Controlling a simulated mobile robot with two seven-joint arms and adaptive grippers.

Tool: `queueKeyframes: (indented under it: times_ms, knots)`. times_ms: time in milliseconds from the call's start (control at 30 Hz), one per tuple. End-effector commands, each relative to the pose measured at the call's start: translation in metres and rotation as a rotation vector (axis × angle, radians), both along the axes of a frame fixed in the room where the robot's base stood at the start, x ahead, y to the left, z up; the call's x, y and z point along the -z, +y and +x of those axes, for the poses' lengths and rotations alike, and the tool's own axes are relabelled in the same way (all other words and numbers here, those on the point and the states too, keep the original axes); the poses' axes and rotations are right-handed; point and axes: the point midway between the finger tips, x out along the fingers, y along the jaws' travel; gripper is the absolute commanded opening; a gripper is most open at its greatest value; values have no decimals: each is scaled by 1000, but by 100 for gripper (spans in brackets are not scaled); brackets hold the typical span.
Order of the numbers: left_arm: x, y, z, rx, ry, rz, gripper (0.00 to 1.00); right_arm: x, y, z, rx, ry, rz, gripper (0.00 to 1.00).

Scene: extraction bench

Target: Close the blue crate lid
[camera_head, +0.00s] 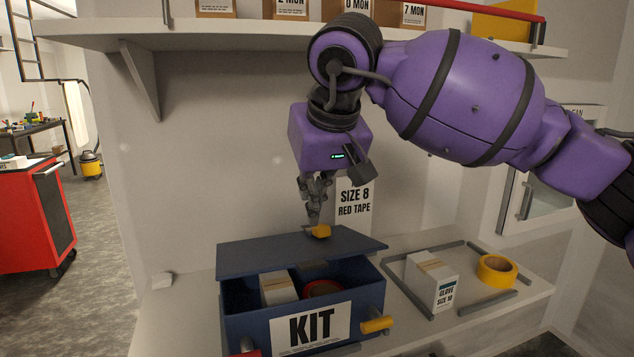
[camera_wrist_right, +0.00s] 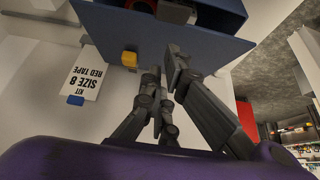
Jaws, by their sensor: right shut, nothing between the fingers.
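The blue crate (camera_head: 365,285), labelled KIT, stands on the bench with its mouth partly uncovered. Its blue lid (camera_head: 265,257) is tilted above the box, and a gap shows the inside. A yellow tab (camera_head: 321,231) sits at the lid's far edge. My right gripper (camera_head: 314,218) points down, shut and empty, just above and behind the tab. In the right wrist view, the fingertips (camera_wrist_right: 172,66) are close to the lid (camera_wrist_right: 205,48), with the yellow tab (camera_wrist_right: 130,60) to their left; contact cannot be told. My left gripper is not in view.
In the crate are a white box (camera_head: 278,288) and a red roll (camera_head: 321,287). To its right, a glove box (camera_head: 433,280) and yellow tape roll (camera_head: 496,271) stand within grey rails. A size 8 red tape sign (camera_head: 354,203) is behind. A shelf (camera_head: 220,36) overhangs the bench.

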Motion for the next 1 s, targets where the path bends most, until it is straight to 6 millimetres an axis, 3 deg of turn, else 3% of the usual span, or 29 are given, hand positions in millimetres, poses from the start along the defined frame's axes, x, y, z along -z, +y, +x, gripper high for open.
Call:
queueKeyframes:
  times_ms: [167, 400, 1000]
  knots:
    - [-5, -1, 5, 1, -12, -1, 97, 33, 6, 16, -1, 2, -1, 0]
    - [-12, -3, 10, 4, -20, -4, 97, 61, 3, 7, -1, -2, 1, 0]
    - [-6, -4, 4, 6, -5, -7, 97, 79, 2, 6, 0, 3, 2, 0]
